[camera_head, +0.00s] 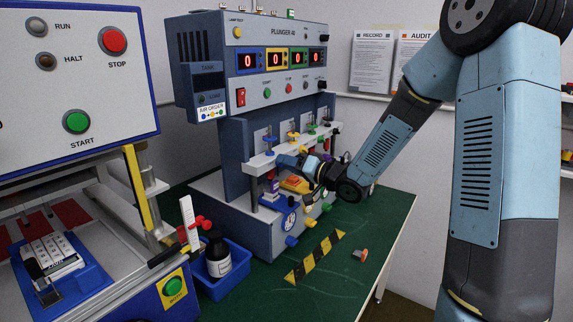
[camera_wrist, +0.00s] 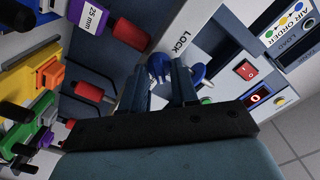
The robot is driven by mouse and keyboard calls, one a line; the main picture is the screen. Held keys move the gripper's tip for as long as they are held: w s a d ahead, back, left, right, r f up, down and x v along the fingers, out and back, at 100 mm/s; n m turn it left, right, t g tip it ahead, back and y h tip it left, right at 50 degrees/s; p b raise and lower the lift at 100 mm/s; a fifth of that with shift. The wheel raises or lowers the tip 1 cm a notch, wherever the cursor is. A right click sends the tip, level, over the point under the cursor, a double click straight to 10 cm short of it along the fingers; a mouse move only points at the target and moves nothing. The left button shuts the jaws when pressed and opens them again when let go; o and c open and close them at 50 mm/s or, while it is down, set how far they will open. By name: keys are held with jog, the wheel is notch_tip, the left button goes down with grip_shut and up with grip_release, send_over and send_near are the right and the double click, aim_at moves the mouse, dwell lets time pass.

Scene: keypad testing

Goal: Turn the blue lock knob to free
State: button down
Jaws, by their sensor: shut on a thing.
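The blue lock knob (camera_wrist: 198,74) shows in the wrist view beside the word LOCK on the machine's pale plate. My gripper (camera_wrist: 158,80) has its two dark fingers closed around the knob. Part of the knob is hidden behind the fingers. The knob cannot be made out there. The marking that the knob points to cannot be read.
Coloured plungers (camera_head: 293,137) stand close above my gripper. A red rocker switch (camera_wrist: 246,69) and a lit display (camera_wrist: 257,98) are near the knob. The green table's (camera_head: 390,215) right part is mostly clear.

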jog(key=c, duration=0.9)
grip_release()
jog(key=shift+f, duration=0.1)
jog(key=shift+d, duration=0.1)
jog(key=v, duration=1.3)
jog(key=shift+s+d, duration=0.2)
jog(key=shift+d, duration=0.05)
jog(key=shift+w, duration=0.1)
jog(key=s+d+r+m+h, duration=0.1)
jog(key=s+d+r+h, duration=0.15)
jog(key=d+h, duration=0.35)
jog(key=s+d+r+h, duration=0.2)
jog(key=d+r+h, duration=0.25)
jog(key=h, duration=0.45)
jog(key=s+g, duration=0.1)
jog(key=s, duration=0.6)
jog(key=s+a+r+g, duration=0.1)
jog(key=s+g, duration=0.1)
jog(key=s, duration=0.5)
jog(key=s+a+g, duration=0.1)
jog(key=s+g, duration=0.1)
jog(key=s, duration=0.5)
jog(key=shift+s+r+y, duration=0.15)
jog(key=shift+r+y, duration=0.2)
jog(key=shift+y, duration=0.05)
